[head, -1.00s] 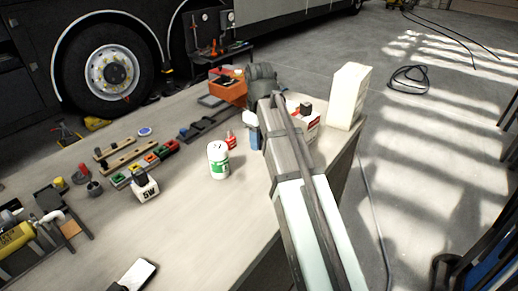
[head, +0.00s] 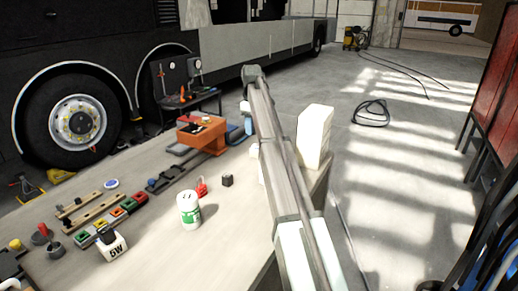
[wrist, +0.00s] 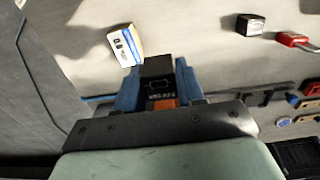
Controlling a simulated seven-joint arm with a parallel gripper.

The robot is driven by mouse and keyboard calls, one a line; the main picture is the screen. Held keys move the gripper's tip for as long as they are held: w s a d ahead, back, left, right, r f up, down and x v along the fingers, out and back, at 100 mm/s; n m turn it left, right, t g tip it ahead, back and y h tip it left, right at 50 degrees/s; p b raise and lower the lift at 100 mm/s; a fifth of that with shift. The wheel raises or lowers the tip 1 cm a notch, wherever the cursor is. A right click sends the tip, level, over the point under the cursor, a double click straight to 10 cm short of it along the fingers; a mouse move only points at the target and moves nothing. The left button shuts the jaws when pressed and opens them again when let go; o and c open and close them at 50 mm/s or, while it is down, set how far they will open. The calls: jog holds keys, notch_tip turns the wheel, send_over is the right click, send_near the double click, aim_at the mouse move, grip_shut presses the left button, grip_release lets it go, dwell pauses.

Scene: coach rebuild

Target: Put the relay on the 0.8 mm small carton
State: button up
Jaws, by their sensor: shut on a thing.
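My gripper (wrist: 157,78) has blue fingers shut on a dark block, which I take to be the relay (wrist: 158,88); pale markings show on its face and an orange patch below it. In the head view my gripper (head: 248,118) is over the far part of the bench, largely covered by my own arm, and the relay is hidden. A small white carton (wrist: 124,45) with a blue and yellow band lies just beyond the fingertips, to the left, in the wrist view. Its print is too small to read surely. The relay appears apart from it.
A black cube (head: 227,180) and a red padlock (head: 202,189) lie on the bench (head: 150,220). A white and green bottle (head: 189,210) stands nearer. A tall white box (head: 315,136) stands at the right edge, and an orange bin (head: 202,137) is behind.

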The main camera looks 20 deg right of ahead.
jog(key=w+d, duration=0.4)
jog(key=w, duration=0.1)
jog(key=shift+w+d+f, duration=0.1)
jog(key=shift+f, duration=2.3)
jog(key=shift+w+f, duration=0.1)
jog(key=shift+f, duration=2.3)
jog(key=shift+f, duration=0.1)
jog(key=o, duration=1)
notch_tip(320, 180, up, 12)
jog(key=shift+r, duration=0.1)
